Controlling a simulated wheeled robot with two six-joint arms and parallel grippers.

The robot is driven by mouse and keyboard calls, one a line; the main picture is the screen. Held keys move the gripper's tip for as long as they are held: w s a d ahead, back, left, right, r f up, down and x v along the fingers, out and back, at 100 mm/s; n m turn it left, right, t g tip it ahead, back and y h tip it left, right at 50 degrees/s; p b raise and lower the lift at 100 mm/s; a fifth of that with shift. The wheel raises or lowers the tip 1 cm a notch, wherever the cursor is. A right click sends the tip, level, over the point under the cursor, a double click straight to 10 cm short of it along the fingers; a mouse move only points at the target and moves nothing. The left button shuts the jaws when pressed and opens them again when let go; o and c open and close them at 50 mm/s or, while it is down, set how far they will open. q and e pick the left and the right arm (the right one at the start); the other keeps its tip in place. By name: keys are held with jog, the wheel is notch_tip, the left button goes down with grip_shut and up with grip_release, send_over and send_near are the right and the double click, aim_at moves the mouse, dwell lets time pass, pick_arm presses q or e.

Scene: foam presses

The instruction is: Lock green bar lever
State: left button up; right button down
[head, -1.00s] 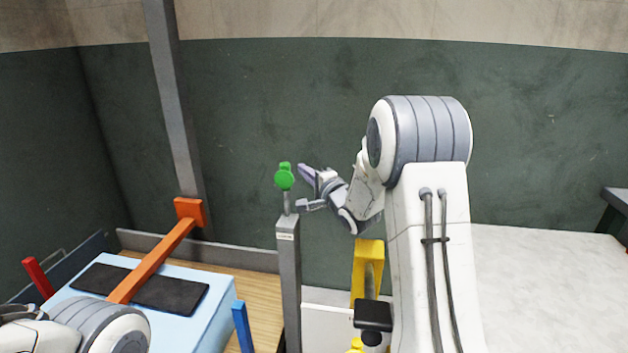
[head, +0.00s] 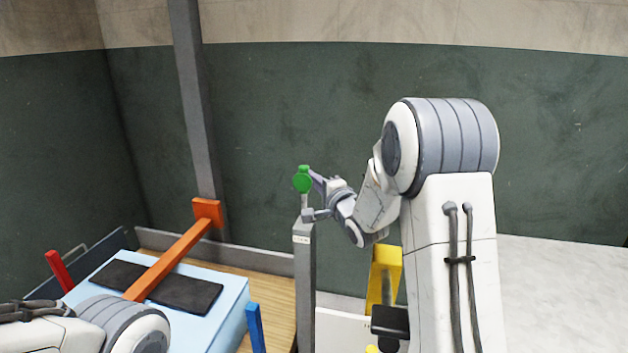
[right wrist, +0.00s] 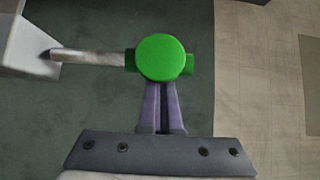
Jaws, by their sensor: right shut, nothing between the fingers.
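The green lever (head: 303,181) has a round green knob on a short light stem on top of a grey post (head: 304,285). The stem stands upright in the head view. My right gripper (head: 314,181) is shut and empty, with its purple fingers at the right side of the knob. In the right wrist view the green knob (right wrist: 161,58) covers the tips of the shut fingers (right wrist: 163,92). I cannot tell whether they touch it. The stem (right wrist: 90,58) runs left to the post. My left arm shows at the lower left, but its gripper is out of view.
An orange bar (head: 170,262) crosses dark pads on a light-blue block (head: 232,300) at the left. Red (head: 59,271) and blue (head: 255,327) uprights stand by it. A yellow part (head: 385,272) is below my right arm. A dark green wall is behind.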

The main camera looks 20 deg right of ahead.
aim_at(305, 185)
jog(key=s+b, duration=0.1)
jog(key=a+b, duration=0.1)
jog(key=shift+s+f+n+t+b, duration=0.2)
jog(key=shift+s+n+t+b, duration=0.15)
jog(key=shift+n+t+b, duration=0.05)
jog(key=shift+s+a, duration=0.3)
jog(key=shift+s+a+f+b, duration=0.2)
jog(key=shift+s+a+b, duration=0.2)
jog(key=shift+s+b, duration=0.15)
jog(key=shift+s+a+f+n+b, duration=0.3)
jog(key=shift+b, duration=0.65)
pick_arm(q)
notch_tip(305, 185, down, 7)
jog(key=s+b, duration=0.1)
jog(key=shift+f, duration=0.2)
pick_arm(e)
jog(key=shift+s+a+n+t, duration=0.15)
jog(key=shift+s+n+t, duration=0.15)
jog(key=shift+t, duration=0.2)
pick_arm(q)
jog(key=shift+s, duration=0.1)
pick_arm(e)
jog(key=shift+r, duration=0.15)
